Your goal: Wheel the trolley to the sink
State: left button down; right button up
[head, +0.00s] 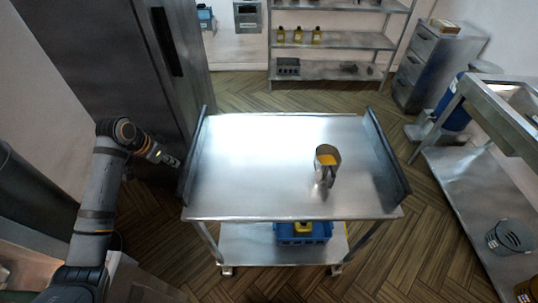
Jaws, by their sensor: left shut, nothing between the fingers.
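The steel trolley (250,150) stands in the middle of the head view, with a dark push bar or raised edge on its left side (193,155) and another on its right side (388,155). A metal container with yellow inside (327,160) stands on its top, right of centre. A blue crate (303,234) is on its lower shelf. My left gripper (176,163) is shut and empty, close to the trolley's left side; I cannot tell whether it touches. The sink (520,97) is at the right edge, set in a steel bench. My right gripper is not in view.
A tall dark cabinet (110,60) stands at the left. A rack with several yellow bottles (330,40) and a grey drawer unit (425,62) stand at the back. A blue container (455,105) is beside the sink bench. Wood floor (240,92) is clear behind the trolley.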

pick_arm(q)
notch_tip(320, 180, down, 6)
jog(key=b, duration=0.1)
jog(key=shift+b, duration=0.3)
dwell(0.4)
